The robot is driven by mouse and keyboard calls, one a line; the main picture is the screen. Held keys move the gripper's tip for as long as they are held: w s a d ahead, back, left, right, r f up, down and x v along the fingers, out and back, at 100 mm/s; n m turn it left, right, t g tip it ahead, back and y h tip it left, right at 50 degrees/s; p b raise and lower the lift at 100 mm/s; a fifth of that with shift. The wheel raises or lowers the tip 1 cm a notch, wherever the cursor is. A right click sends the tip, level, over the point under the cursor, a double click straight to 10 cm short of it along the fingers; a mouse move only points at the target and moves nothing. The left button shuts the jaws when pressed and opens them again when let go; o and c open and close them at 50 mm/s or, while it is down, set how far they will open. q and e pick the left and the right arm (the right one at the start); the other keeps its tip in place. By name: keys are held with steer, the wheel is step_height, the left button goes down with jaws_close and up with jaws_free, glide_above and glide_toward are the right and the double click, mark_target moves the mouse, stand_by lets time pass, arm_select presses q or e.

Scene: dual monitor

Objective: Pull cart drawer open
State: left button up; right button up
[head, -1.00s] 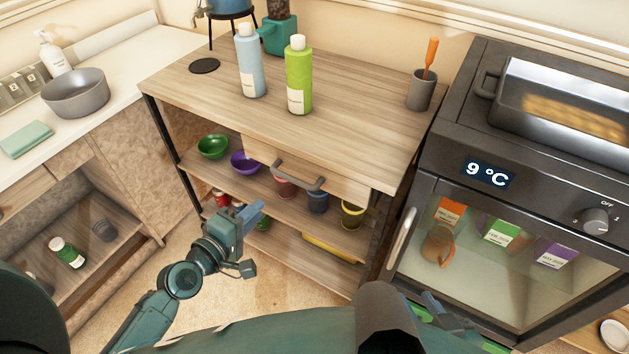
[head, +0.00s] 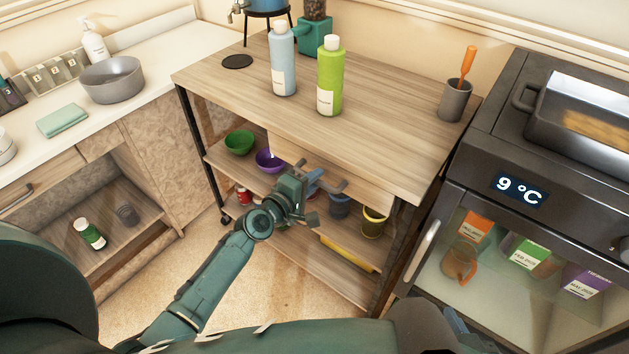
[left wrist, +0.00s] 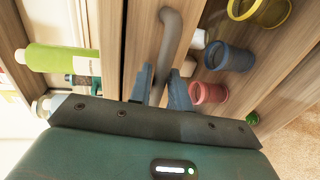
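The wooden cart (head: 385,120) stands ahead, with its drawer (head: 372,188) under the top, apparently closed. The drawer's grey handle (head: 335,188) is partly covered by my left gripper (head: 314,180), which is at the drawer front. In the left wrist view the handle (left wrist: 168,38) runs down toward the space between the two blue fingers (left wrist: 162,85) of the left gripper. The fingers look spread, one on each side of the bar; contact is not clear. My right gripper (head: 455,325) shows only in part at the bottom, and its opening cannot be made out.
A blue bottle (head: 283,65) and a green bottle (head: 330,78) stand on the cart top, with a grey cup (head: 455,100) at right. Bowls and pots fill the shelf below. An oven-like appliance (head: 520,200) stands close at right. The floor (head: 190,265) before the cart is clear.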

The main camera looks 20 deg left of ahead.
arm_select(q)
steer(key=shift+w+d, duration=0.1)
steer(key=shift+w, duration=0.15)
steer(key=shift+c, duration=0.6)
jaws_close()
